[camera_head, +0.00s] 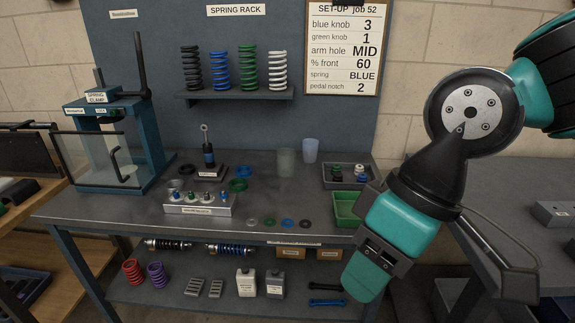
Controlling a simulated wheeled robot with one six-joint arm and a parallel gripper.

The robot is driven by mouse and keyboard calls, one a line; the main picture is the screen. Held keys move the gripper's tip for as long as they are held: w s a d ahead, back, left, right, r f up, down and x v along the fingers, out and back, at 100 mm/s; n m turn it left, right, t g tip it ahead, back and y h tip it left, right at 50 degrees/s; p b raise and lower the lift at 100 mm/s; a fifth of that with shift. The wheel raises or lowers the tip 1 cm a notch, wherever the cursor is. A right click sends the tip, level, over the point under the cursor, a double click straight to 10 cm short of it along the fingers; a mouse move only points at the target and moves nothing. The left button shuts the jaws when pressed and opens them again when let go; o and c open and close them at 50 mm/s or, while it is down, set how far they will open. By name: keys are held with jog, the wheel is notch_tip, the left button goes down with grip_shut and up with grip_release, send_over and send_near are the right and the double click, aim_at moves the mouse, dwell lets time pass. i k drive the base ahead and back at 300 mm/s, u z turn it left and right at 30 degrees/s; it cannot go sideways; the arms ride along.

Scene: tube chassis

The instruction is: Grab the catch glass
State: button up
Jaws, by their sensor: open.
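Two translucent tumblers stand upright near the back of the grey bench, and no label shows which is the catch glass. One is a cloudy grey-green glass (286,162). The other is a pale bluish glass (310,150), slightly behind and to the right. Both look unobstructed. My teal and black arm fills the right side of the head view and reaches down in front of the bench's right end, well to the right of the glasses. I cannot make out its gripper fingers. Nothing is seen touching either glass.
A grey tray (347,182) with knobs and a green bin (346,208) lie between the glasses and my arm. A shock absorber stand (209,160), knob block (198,204) and spring clamp (104,110) are to the left. The spring shelf (238,96) hangs above.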

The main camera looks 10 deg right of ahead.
aim_at(286, 163)
jog(key=k, duration=0.5)
jog(key=u, duration=1.1)
jog(key=i, duration=1.8)
jog(key=z, duration=0.9)
jog(key=i, duration=0.45)
jog(key=z, duration=0.25)
